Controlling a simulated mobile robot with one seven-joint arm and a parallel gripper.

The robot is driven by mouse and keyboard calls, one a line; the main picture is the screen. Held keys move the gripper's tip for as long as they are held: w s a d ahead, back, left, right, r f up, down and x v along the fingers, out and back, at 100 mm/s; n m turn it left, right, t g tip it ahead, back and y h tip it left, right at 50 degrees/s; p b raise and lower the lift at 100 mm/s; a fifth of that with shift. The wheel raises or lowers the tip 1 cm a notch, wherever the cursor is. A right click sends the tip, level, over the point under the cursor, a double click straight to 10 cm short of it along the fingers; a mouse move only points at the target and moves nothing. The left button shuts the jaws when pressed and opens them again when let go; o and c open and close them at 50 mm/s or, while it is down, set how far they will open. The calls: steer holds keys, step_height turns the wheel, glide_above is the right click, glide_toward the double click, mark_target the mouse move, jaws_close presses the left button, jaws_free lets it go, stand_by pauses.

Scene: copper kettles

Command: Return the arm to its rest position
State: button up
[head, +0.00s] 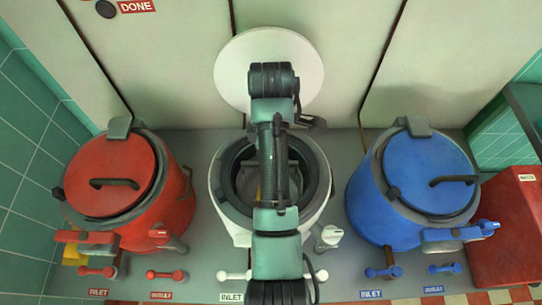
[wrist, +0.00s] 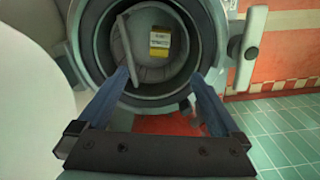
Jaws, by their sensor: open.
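My gripper (wrist: 158,76) is open in the wrist view, its two blue fingers apart with nothing between them. The fingers point toward the round mouth of the white kettle (wrist: 84,25). In the head view my arm (head: 266,165) reaches across the middle of the white kettle (head: 221,195), and the gripper itself is hidden there. The white kettle's round lid (head: 232,80) stands open at the back. A yellow item with a pale label (wrist: 160,42) shows inside the kettle in the wrist view.
A closed red kettle (head: 172,215) stands at left and a closed blue kettle (head: 370,205) at right. A red box (head: 505,240) is at the far right. Several small inlet and outlet valve handles line the front, including a red one (head: 165,274). A white knob (head: 329,236) sits beside the white kettle.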

stand_by(0.4)
steer(key=w+r+m+t, duration=0.3)
steer(key=w+r+t, duration=0.3)
steer(key=r, duration=0.6)
steer(key=w+r+m+t, duration=0.4)
steer(key=w+r+t, duration=0.2)
steer(key=r, duration=0.5)
steer(key=s+r+m+t, duration=0.2)
steer(key=r+t, duration=0.2)
steer(key=r, duration=0.5)
steer(key=s+r+m+t, duration=0.2)
steer(key=r+t, duration=0.1)
steer(key=r, duration=0.7)
steer(key=s+r+m+t, duration=0.4)
steer(key=s+r+t, duration=0.4)
steer(key=s+r, duration=0.7)
steer(key=shift+s+a+r+m, duration=0.2)
steer(key=shift+r+m, duration=0.1)
steer(key=shift+r, duration=0.5)
steer(key=shift+w, duration=0.1)
steer(key=shift+c, duration=0.3)
